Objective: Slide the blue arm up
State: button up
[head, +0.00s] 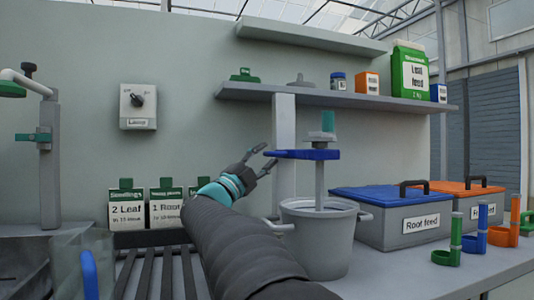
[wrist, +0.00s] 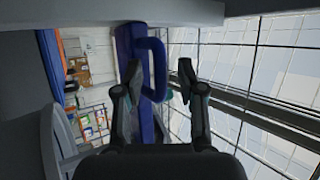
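The blue arm (head: 312,155) juts out level from a grey upright column (head: 284,125), above a grey bucket (head: 318,240). A teal block (head: 328,122) sits on top of it, and a grey shaft (head: 319,185) runs down from it into the bucket. My gripper (head: 264,157) is at the left end of the blue arm, fingers spread. In the wrist view the blue arm (wrist: 130,48) has a blue loop handle (wrist: 161,60), which shows between the open fingers of my gripper (wrist: 159,72). I cannot tell whether either finger touches it.
A shelf (head: 340,97) with jars and boxes crosses the column above the blue arm. Labelled packets (head: 127,212) and a wall switch (head: 138,105) are at left.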

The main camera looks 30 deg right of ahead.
jog(key=shift+x, duration=0.8)
grip_shut()
notch_tip(320, 180, up, 16)
jog(key=p, duration=0.9)
jog(key=shift+p, duration=0.4)
grip_release()
jog(key=shift+f, duration=0.1)
